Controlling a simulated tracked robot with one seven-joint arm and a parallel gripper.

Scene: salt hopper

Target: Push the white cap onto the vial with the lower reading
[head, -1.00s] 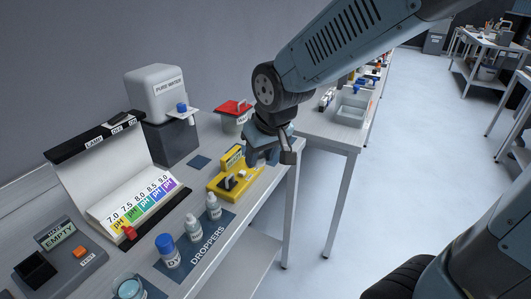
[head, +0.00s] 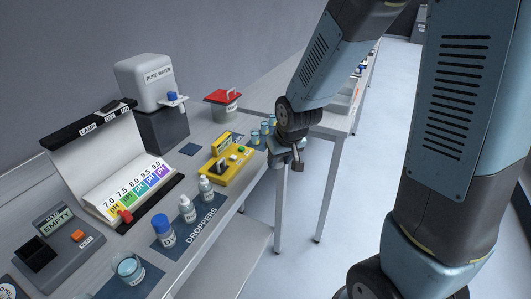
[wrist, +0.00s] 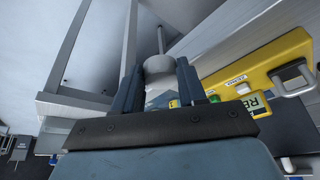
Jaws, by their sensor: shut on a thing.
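Several small vials with bluish contents (head: 266,130) stand behind and left of the gripper. I cannot read which vial has the lower reading. The meter (wrist: 292,62) also shows in the wrist view, its display partly cut off.
On the bench are a blue-capped bottle (head: 163,232), two white dropper bottles (head: 188,210), a glass beaker (head: 129,268), a pH colour chart (head: 135,190), a grey tester reading EMPTY (head: 58,240), a red-lidded tub (head: 224,106) and a pure water tank (head: 150,90). Open floor lies right.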

